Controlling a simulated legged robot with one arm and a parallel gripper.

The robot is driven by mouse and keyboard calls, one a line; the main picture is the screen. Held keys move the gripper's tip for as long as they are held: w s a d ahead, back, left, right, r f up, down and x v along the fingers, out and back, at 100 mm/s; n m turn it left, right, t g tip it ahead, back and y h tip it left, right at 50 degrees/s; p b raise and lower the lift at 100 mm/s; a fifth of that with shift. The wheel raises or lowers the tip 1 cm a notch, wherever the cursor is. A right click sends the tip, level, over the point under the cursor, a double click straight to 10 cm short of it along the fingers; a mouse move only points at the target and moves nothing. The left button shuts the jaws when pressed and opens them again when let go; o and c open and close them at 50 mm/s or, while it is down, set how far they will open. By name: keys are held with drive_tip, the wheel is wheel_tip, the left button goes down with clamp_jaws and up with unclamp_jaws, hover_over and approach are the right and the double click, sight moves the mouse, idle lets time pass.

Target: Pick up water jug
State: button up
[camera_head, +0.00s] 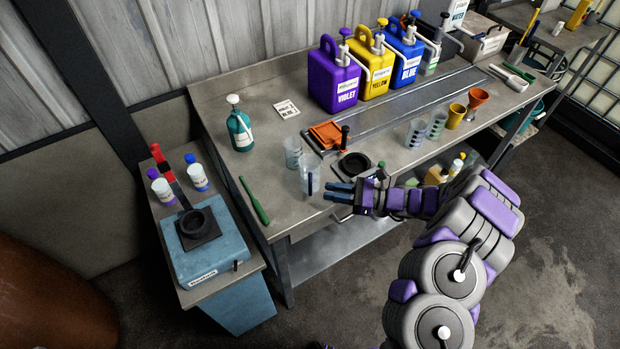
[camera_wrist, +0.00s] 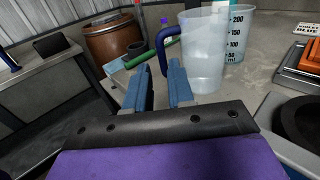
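The water jug (camera_head: 309,174) is a clear, tall vessel with a dark blue handle, upright near the front edge of the workbench. In the wrist view the jug (camera_wrist: 205,60) stands just beyond my right finger, with its blue handle (camera_wrist: 162,45) to the left of its body. My gripper (camera_head: 332,192) is at the right of the jug, low over the bench. In the wrist view my gripper (camera_wrist: 158,78) has its two blue fingers apart with nothing held. The handle lines up with the gap between the fingertips; I cannot tell whether it is touched.
A clear graduated cup (camera_head: 293,152) stands behind the jug. A green bat-like tool (camera_head: 255,202) lies to the left. A black round holder (camera_head: 353,166) and an orange pad (camera_head: 326,134) are close by. Coloured canisters (camera_head: 334,75) stand at the back.

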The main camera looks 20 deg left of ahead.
sight(310, 187)
drive_tip(key=shift+s+a+r+b, duration=0.1)
drive_tip(key=shift+a+b, duration=0.15)
drive_tip(key=shift+a, duration=0.95)
drive_tip(key=shift+s+a+f+b, duration=0.15)
drive_tip(key=shift+a+b, duration=0.1)
drive_tip(key=shift+a, duration=0.95)
drive_tip(key=shift+s+a+r+b, duration=0.15)
drive_tip(key=shift+a+b, duration=0.1)
drive_tip(key=shift+a, duration=0.95)
drive_tip(key=shift+d, duration=0.1)
clamp_jaws()
